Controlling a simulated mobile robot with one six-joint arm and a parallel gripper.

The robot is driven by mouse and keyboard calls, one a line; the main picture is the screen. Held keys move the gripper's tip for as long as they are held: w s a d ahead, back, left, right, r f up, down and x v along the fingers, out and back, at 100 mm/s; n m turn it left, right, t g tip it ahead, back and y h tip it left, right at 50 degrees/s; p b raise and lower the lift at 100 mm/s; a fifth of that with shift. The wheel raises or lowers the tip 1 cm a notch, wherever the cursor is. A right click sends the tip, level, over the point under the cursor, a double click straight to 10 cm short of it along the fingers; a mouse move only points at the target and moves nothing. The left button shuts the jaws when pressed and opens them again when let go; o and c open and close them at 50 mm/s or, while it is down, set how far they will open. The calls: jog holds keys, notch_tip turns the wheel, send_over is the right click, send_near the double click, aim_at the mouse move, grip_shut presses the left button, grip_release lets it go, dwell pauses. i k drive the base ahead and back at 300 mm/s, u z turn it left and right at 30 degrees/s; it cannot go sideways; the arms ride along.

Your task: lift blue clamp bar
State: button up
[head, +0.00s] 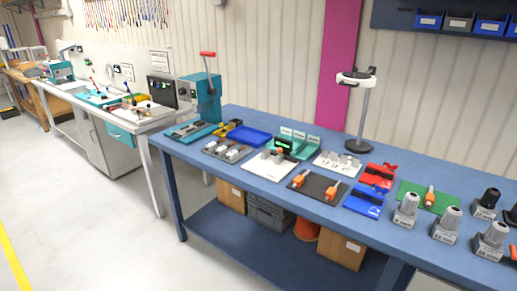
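A small blue clamp fixture (368,205) lies near the front edge of the blue workbench (262,187), right of centre in the head view. A dark bar-like part (369,194) runs across its upper side. It is too small to tell whether this bar is down or raised. A similar red fixture (378,177) sits just behind it. My gripper is not in view.
A dark board with orange-handled tools (322,187) lies left of the blue fixture. A green mat (418,196) and several grey cylinders (450,221) stand to its right. A round-topped stand (362,115) rises behind. Open floor lies front left.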

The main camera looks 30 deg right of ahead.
aim_at(366, 190)
jog(key=z, duration=4.8)
jog(key=i, duration=0.1)
jog(key=u, duration=3.45)
jog(key=k, duration=0.55)
jog(key=z, duration=0.35)
jog(key=i, duration=0.5)
jog(key=z, duration=0.1)
